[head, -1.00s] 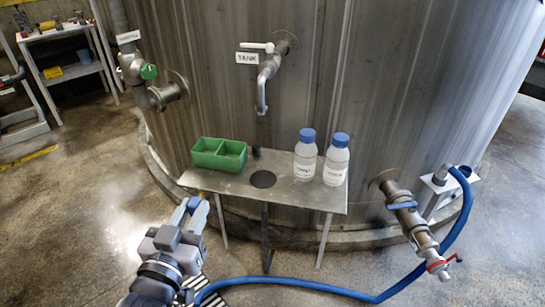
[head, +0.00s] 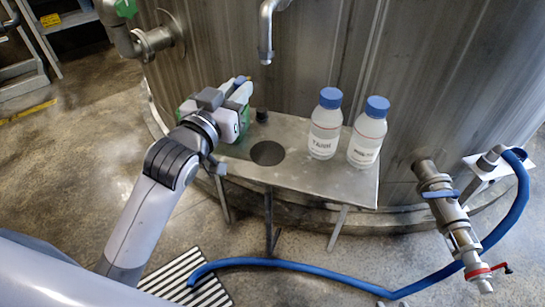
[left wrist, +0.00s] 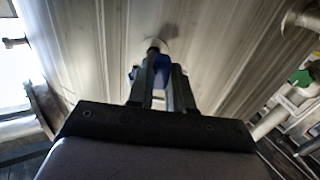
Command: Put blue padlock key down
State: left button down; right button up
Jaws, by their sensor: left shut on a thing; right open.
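My left gripper (head: 243,90) is over the left end of the metal shelf, in front of the green two-compartment tray (head: 187,108), and hides most of it. It is shut on a small blue thing, which I take for the blue padlock key (left wrist: 162,62); it shows between the fingertips in the left wrist view (left wrist: 162,85). The fingers hide most of the key, so I cannot tell its shape or whether it touches the tray. My right gripper is not in view.
The metal shelf (head: 310,180) has a round dark hole (head: 267,153) and a small black object (head: 262,115). Two white bottles with blue caps (head: 325,125) (head: 368,132) stand on its right part. A tap spout (head: 266,30) hangs above. A blue hose (head: 300,262) lies on the floor.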

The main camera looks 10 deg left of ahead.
pick_arm(q)
jog(key=shift+w+f+b, duration=0.3)
jog(key=shift+w+b, duration=0.2)
jog(key=shift+w+d+r+b, duration=0.1)
jog(key=shift+w+r+b, duration=0.1)
jog(key=shift+w+b, duration=0.3)
jog(key=shift+f+h, duration=0.2)
jog(key=shift+h, duration=0.1)
jog(key=b, duration=0.4)
send_over(249, 163)
notch_tip(249, 163, down, 12)
jog(key=shift+f, duration=0.15)
notch_tip(249, 163, down, 3)
jog(key=shift+f+b, duration=0.15)
jog(key=shift+b, duration=0.4)
notch_tip(249, 163, down, 4)
jog(key=shift+r+b, duration=0.2)
jog(key=shift+b, duration=0.45)
jog(key=shift+f, duration=0.3)
jog(key=c, duration=0.9)
grip_release()
pick_arm(e)
jog(key=shift+n+t+y, duration=0.4)
jog(key=f, duration=0.1)
jog(key=w+a+f, duration=0.1)
jog(key=f, duration=0.1)
jog(key=a+f, duration=0.1)
jog(key=f, duration=0.1)
jog(key=shift+w+a, duration=0.2)
jog(key=shift+w, duration=0.15)
